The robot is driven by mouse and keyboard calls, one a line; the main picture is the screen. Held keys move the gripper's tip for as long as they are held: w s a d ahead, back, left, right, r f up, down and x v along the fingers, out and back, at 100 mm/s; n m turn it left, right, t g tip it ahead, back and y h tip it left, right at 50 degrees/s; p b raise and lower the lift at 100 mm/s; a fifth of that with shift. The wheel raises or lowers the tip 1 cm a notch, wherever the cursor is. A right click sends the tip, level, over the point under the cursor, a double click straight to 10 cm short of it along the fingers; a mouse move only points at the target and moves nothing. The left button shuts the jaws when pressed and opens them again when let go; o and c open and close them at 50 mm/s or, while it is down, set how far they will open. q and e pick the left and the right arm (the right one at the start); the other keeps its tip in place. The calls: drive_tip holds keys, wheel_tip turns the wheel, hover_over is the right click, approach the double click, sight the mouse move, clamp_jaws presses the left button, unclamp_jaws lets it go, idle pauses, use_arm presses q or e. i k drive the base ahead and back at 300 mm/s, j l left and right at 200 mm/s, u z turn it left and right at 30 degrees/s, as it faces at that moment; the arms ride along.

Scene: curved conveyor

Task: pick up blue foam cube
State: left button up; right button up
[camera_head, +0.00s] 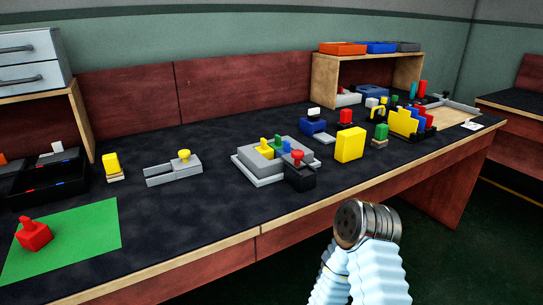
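I cannot make out a plain blue foam cube with certainty. A blue block-like object (313,126) with a black and white top stands on the dark workbench right of the middle. A small blue peg (286,147) stands in a grey fixture (258,170) in the middle of the bench. An arm of mine with pale ribbed sleeves and a round metal end rises at the lower right, in front of the bench edge. No gripper fingers show, and neither gripper is in view.
A yellow block (349,145) stands right of the fixture. A green mat (64,240) with a red knobbed piece (33,235) lies at the left. A wooden shelf (318,78) bears colored trays.

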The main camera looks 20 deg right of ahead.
sight(286, 149)
drive_tip(key=k+j, duration=0.75)
drive_tip(key=k, duration=0.1)
